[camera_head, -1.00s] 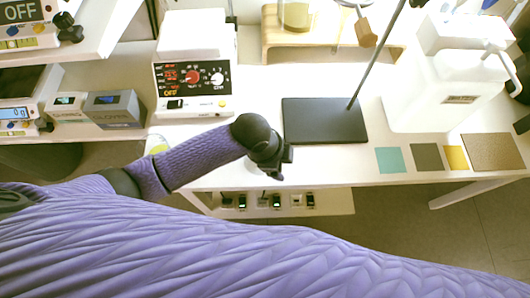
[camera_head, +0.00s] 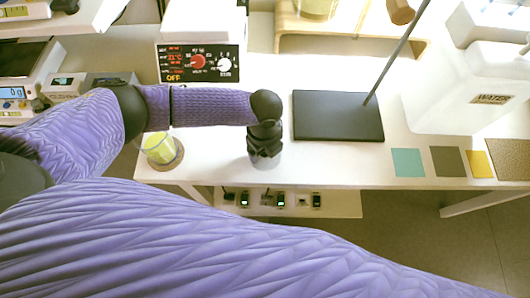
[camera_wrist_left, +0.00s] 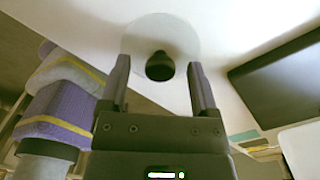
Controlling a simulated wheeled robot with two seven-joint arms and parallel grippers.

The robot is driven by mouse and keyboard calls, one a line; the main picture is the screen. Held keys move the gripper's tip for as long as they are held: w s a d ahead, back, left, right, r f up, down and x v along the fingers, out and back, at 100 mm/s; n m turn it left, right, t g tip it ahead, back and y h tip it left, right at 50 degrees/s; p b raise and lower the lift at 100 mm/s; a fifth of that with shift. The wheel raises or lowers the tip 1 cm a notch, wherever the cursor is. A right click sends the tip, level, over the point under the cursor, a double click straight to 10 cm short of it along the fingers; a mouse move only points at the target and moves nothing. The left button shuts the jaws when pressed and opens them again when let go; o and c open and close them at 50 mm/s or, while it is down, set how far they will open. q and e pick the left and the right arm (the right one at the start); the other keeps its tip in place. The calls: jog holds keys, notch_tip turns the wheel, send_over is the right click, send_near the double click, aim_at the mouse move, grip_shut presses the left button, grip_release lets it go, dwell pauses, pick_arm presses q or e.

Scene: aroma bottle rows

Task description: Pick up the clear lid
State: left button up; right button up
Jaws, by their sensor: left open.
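The clear lid (camera_wrist_left: 150,30) lies on the white table in the left wrist view, a see-through disc with a dark round knob (camera_wrist_left: 160,66). My left gripper (camera_wrist_left: 158,68) is open and empty, with one finger showing on each side of the knob. I cannot tell how far above the lid the fingertips are. In the head view my left gripper (camera_head: 264,152) points down over the table, left of the black stand base, and hides the lid. My right gripper is not in view.
A black stand base (camera_head: 338,116) with a slanted rod is right of the gripper. A glass with yellow-green contents (camera_head: 159,147) stands to the left. A hotplate with dials (camera_head: 198,64) is behind; a white water container (camera_head: 465,90) and colored squares (camera_head: 407,162) are at right.

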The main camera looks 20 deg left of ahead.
pick_arm(q)
jog(key=shift+r, duration=0.1)
grip_shut()
